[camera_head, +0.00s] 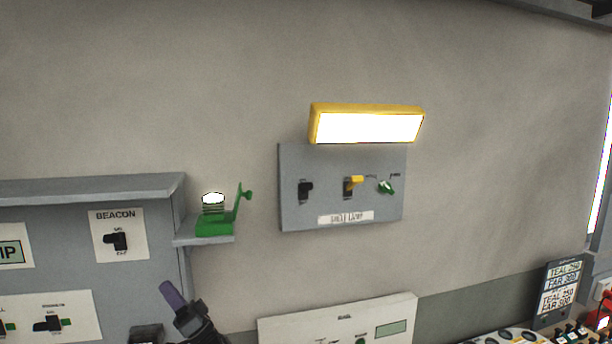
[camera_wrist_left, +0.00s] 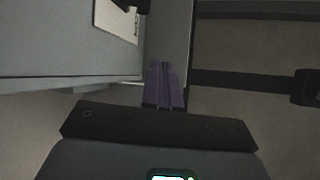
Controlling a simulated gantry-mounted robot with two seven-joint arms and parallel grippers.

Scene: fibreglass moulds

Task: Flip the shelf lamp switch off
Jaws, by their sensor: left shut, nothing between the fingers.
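The shelf lamp (camera_head: 368,127) is a yellow-framed panel on the wall, and its face glows white. Below it is a grey switch panel (camera_head: 292,152) with a pale label (camera_head: 345,218) whose lettering is hard to read. The panel carries a black switch (camera_head: 305,190), a yellow-levered switch (camera_head: 354,181) and a small green switch (camera_head: 387,187). My left gripper (camera_head: 171,292), with purple fingers, is shut and empty, low and left of the panel and well apart from it. Its fingers also show together in the left wrist view (camera_wrist_left: 162,84). My right gripper is out of view.
A green device with a bright white top (camera_head: 214,218) stands on a small ledge between my left gripper and the panel. A grey cabinet with a BEACON switch plate (camera_head: 118,235) is at left. A white box (camera_head: 340,322) sits below the panel. The wall between is bare.

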